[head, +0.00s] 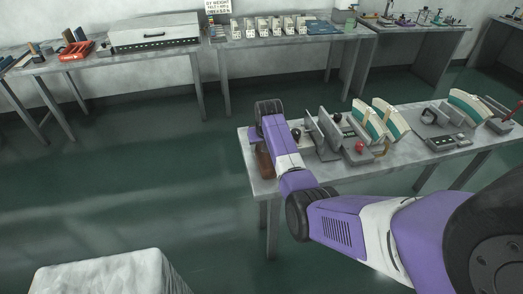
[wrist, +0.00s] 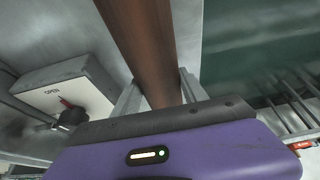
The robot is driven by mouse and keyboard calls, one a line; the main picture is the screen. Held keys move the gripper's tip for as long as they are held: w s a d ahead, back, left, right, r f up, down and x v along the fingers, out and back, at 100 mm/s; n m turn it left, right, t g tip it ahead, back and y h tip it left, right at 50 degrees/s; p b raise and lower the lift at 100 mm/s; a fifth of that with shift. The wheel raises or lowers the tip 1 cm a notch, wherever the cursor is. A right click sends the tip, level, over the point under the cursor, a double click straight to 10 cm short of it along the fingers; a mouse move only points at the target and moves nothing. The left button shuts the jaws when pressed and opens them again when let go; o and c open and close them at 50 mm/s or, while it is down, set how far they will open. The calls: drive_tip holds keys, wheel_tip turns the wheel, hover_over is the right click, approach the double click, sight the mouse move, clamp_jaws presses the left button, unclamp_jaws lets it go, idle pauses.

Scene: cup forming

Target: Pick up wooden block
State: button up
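The wooden block (wrist: 142,40) is a long brown piece running from the top of the wrist view down between the two pale fingers of my gripper (wrist: 160,88). A finger lies close against each side of it, with no clear gap, so my gripper looks shut on it. Its end nearest the purple gripper body is hidden. In the head view the brown block (head: 264,162) shows at the left end of the near table, partly behind my purple arm. My fingers are hidden there. I cannot tell whether the block touches the table.
The near grey table (head: 257,190) also holds a grey upright fixture (head: 325,132), a red ball knob (head: 359,146) and green-and-cream curved pieces (head: 380,122). In the wrist view, a grey box marked OPEN (wrist: 62,92) stands left of the block. Open floor lies left of the table.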

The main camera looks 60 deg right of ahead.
clamp_jaws()
drive_tip(key=shift+r, duration=0.1)
drive_tip(key=shift+r, duration=0.15)
